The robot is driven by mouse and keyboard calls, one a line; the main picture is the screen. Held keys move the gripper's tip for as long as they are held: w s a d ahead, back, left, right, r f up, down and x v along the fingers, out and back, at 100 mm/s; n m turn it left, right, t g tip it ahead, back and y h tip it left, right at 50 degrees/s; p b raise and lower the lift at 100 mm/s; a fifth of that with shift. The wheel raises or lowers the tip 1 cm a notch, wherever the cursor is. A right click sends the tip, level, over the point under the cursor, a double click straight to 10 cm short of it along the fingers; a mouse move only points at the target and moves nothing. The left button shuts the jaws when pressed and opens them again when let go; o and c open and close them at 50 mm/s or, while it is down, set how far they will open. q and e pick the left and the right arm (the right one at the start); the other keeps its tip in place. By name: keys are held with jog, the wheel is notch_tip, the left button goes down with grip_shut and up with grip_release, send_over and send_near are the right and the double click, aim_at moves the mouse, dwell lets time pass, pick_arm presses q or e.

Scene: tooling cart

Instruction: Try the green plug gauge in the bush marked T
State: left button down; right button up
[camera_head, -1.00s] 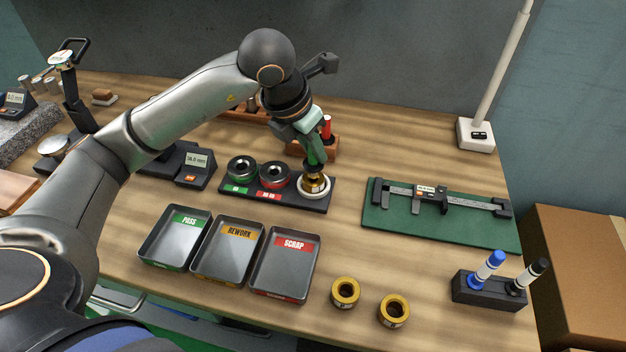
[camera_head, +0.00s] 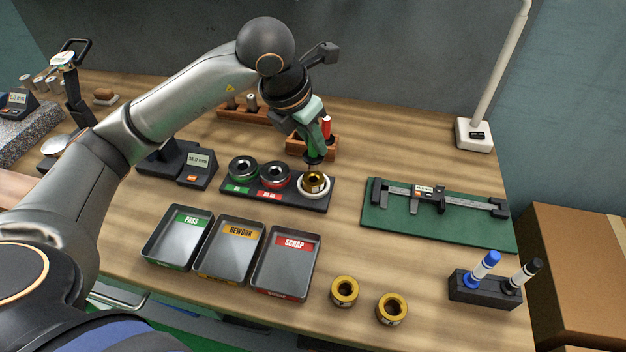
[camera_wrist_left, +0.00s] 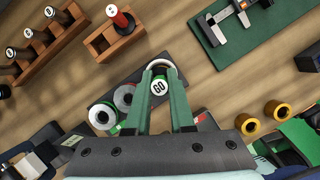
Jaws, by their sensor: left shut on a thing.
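My left gripper (camera_head: 313,146) is shut on the green plug gauge (camera_head: 312,153), held upright over the fixture. The gauge's end cap, marked GO, shows between the fingers in the left wrist view (camera_wrist_left: 159,87). The gauge's dark lower end is just above a brass bush (camera_head: 314,182), which sits in a white ring (camera_head: 326,191) at the right end of a black fixture. I cannot tell if the tip is wholly clear of the bore. Two more brass bushes (camera_head: 345,291) (camera_head: 392,309) stand at the front. No T is readable on any bush. My right gripper is out of view.
Two ring gauges (camera_head: 243,168) (camera_head: 274,175) sit left on the fixture. A wooden block (camera_head: 300,147) with a red-handled gauge (camera_head: 326,127) stands close behind. PASS, REWORK and SCRAP trays (camera_head: 285,282) lie in front. Calipers on a green mat (camera_head: 400,235) lie right.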

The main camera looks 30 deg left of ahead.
pick_arm(q)
jog(key=shift+r+p, duration=1.45)
jog(key=shift+r, duration=0.95)
